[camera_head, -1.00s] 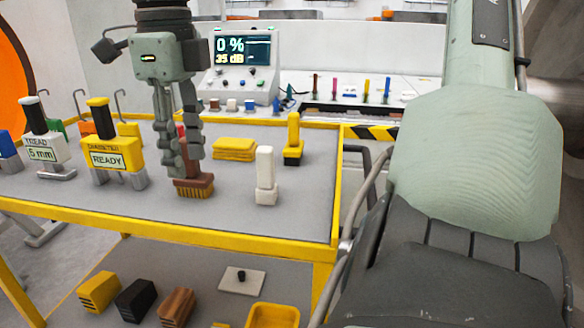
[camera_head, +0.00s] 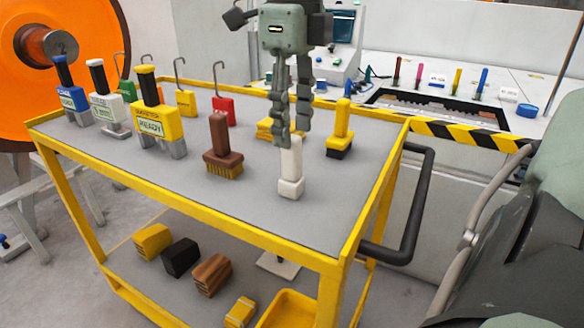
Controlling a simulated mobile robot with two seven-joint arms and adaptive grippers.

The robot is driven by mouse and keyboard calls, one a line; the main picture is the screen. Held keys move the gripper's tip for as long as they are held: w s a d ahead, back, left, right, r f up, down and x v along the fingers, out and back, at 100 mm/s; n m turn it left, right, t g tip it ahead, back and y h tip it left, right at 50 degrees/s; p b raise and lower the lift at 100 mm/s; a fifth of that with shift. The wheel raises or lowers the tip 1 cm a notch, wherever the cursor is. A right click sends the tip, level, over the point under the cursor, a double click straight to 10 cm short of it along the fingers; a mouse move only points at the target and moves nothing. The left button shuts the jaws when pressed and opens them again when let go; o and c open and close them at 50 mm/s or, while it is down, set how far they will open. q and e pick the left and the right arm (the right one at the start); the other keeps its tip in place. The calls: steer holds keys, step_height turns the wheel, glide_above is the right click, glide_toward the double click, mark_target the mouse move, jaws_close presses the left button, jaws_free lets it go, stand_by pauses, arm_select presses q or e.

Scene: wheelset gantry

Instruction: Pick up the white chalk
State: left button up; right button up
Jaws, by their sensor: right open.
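The white chalk (camera_head: 290,169) stands upright on the grey top of the yellow-edged cart, a slim white stick on a wider white base. My right gripper (camera_head: 291,135) comes down from above and points at it. Its two fingers are apart with nothing held between them. The fingertips are at the chalk's upper end in the picture and overlap its top; whether they touch it I cannot tell. My left gripper is out of view.
A brown brush (camera_head: 222,150) stands left of the chalk, a yellow-handled black-based tool (camera_head: 340,130) to its right. A yellow pad (camera_head: 265,130) lies behind, partly hidden. Labelled gauges, including a yellow one (camera_head: 158,122), stand left. The cart's front edge is clear.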

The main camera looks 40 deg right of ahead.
mark_target(292, 163)
step_height(292, 163, down, 7)
steer(key=shift+a, duration=0.15)
jaws_close()
stand_by(0.5)
